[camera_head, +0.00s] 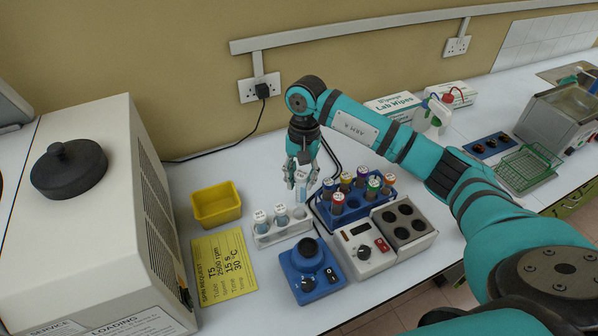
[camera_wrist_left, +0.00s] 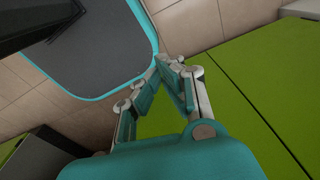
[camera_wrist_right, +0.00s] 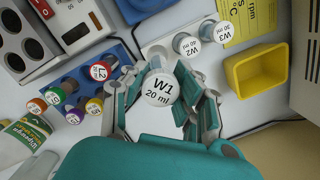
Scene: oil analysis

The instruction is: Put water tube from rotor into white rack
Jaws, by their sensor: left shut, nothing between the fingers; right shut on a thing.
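My right gripper (camera_head: 301,180) is shut on a water tube (camera_head: 302,192) with a white cap, held upright above the right end of the white rack (camera_head: 268,240). In the right wrist view the cap (camera_wrist_right: 159,89) reads W1 20 ml, between the fingers. It looks larger and nearer than the racked caps. Water tubes W2 (camera_wrist_right: 187,44) and W3 (camera_wrist_right: 218,32) stand in the white rack. My left gripper (camera_wrist_left: 170,64) is shut and empty, away from the bench. The rotor is not visible.
A blue rack (camera_head: 352,212) with several colour-capped tubes stands close right of the white rack. A blue mixer (camera_head: 308,262) and a heater block (camera_head: 362,250) stand in front. A yellow bin (camera_head: 216,204) and the large centrifuge (camera_head: 90,240) are at left.

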